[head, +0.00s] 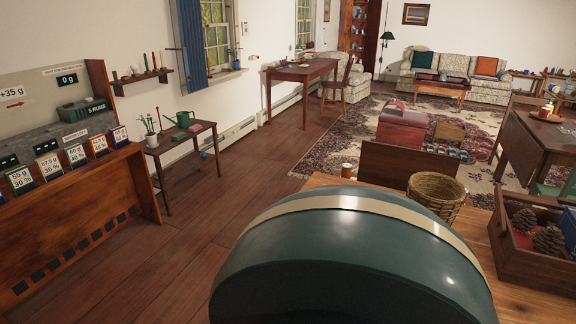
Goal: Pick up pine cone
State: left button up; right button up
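Pine cones lie in a wooden crate (533,266) at the right edge of the head view. One pine cone (549,241) shows near the crate's right side, and another pine cone (524,219) shows behind and left of it. A dark blue or green item is beside them, partly cut off by the frame edge. Neither of my grippers is in view. A large dark green rounded form with a cream stripe fills the lower middle and hides much of what is below.
The crate stands on a wooden table (508,291), next to a wicker basket (437,193). A shelf unit with displays (72,200) stands at left, a small plant table (180,140) beyond it. Bare floor (185,245) lies between these and the table. A dark table (545,140) stands behind the crate.

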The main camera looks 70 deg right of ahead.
aim_at(548, 241)
jog(key=i+z, duration=0.1)
jog(key=z, duration=1.55)
